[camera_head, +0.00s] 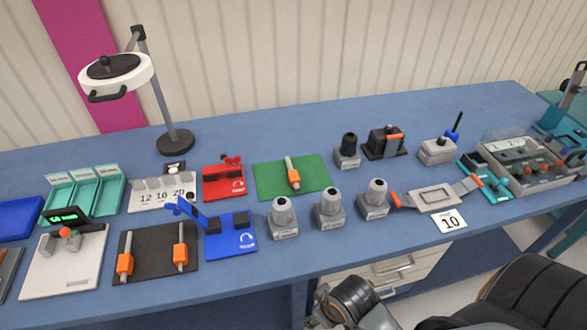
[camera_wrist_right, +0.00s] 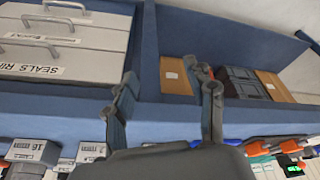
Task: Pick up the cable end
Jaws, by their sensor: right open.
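A short grey piece with an orange band, which looks like a cable end (camera_head: 293,175), lies on a green mat (camera_head: 312,168) on the blue bench. Two similar orange-and-grey pieces, one at the left (camera_head: 125,262) and one at the right (camera_head: 180,250), are on a black mat (camera_head: 150,238). I cannot tell which piece the task means. My right gripper (camera_wrist_right: 168,98) is open, with nothing between its fingers, and is apart from all these pieces. Its fingers are not clear in the head view, where part of my right arm shows at the bottom. My left gripper is not in view.
Grey sockets (camera_head: 283,218) stand mid-bench, near a blue fixture (camera_head: 233,245) and a red fixture (camera_head: 223,180). A lamp (camera_head: 176,140) stands behind. A drawer unit (camera_wrist_right: 70,45) and brown boxes (camera_wrist_right: 175,75) show in the wrist view. Free bench surface lies along the back.

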